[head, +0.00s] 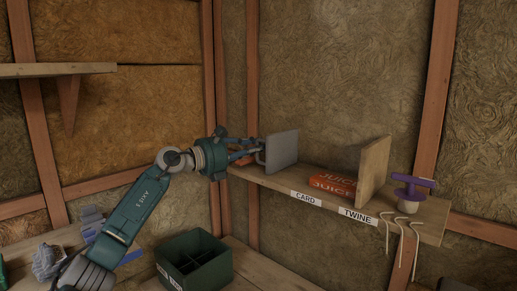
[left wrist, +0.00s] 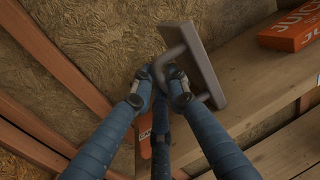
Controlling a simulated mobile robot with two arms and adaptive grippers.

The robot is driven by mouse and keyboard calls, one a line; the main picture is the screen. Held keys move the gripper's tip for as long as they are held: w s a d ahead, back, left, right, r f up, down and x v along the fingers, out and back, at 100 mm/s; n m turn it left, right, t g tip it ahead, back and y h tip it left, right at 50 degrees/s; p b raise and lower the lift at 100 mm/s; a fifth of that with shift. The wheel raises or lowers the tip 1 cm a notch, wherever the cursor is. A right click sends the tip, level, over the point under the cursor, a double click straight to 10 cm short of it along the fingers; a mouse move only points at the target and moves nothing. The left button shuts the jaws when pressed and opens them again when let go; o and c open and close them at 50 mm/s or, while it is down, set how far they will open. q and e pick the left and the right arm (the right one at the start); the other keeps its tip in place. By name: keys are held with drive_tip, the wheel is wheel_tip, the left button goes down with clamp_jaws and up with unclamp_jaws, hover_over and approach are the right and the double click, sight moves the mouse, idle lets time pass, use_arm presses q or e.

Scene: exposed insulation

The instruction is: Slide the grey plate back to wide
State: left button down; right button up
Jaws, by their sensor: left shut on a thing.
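The grey plate (head: 283,150) stands upright on the wooden shelf (head: 270,180), near its left end. Its loop handle faces left, toward my left gripper (head: 259,151). In the left wrist view the plate (left wrist: 206,68) looks tilted, and the fingers of my left gripper (left wrist: 163,82) are closed at its grey handle (left wrist: 177,55). The exact finger contact is small in the head view. My right gripper is in neither view.
An orange juice box (head: 333,184) lies right of the plate, before an upright wooden board (head: 374,170). Bare shelf separates plate and box. More orange (head: 243,161) shows behind my gripper. A purple item (head: 412,186) and hanging twine (head: 402,235) are right. A green crate (head: 194,262) stands below.

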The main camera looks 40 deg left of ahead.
use_arm(q)
drive_tip(key=c, duration=1.7)
unclamp_jaws()
drive_tip(key=shift+a+r, duration=0.1)
drive_tip(key=shift+a, duration=0.2)
drive_tip(key=shift+c, duration=0.2)
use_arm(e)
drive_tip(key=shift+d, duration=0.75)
use_arm(q)
drive_tip(key=shift+s, duration=0.1)
drive_tip(key=v, duration=1.2)
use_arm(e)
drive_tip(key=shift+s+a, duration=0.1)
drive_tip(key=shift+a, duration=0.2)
